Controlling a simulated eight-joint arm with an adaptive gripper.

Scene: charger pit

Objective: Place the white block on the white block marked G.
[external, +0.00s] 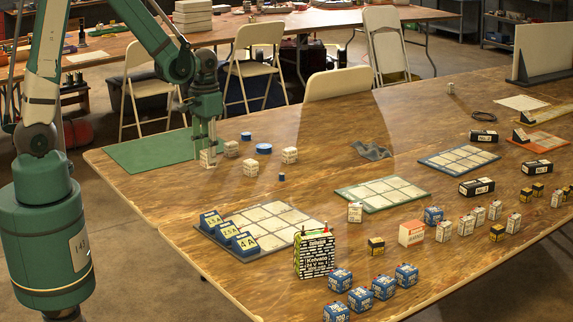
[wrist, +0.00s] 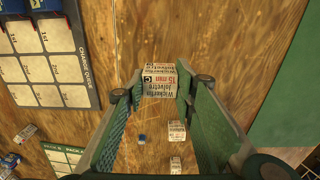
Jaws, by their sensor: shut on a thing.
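My gripper (external: 208,140) is low over the table beside the green mat. Its fingers are shut on a white block (external: 208,159), which also shows between the fingertips in the wrist view (wrist: 160,84). Other white blocks stand to the right: one close by (external: 231,149), one nearer the camera (external: 250,168) and one farther right (external: 289,155). I cannot read a G on these. Two white blocks show low in the wrist view (wrist: 177,131).
A green mat (external: 145,152) lies left of my gripper. A gridded board (external: 275,220) with blue tags and a battery (external: 315,254) stand toward the front. Bare wood lies between.

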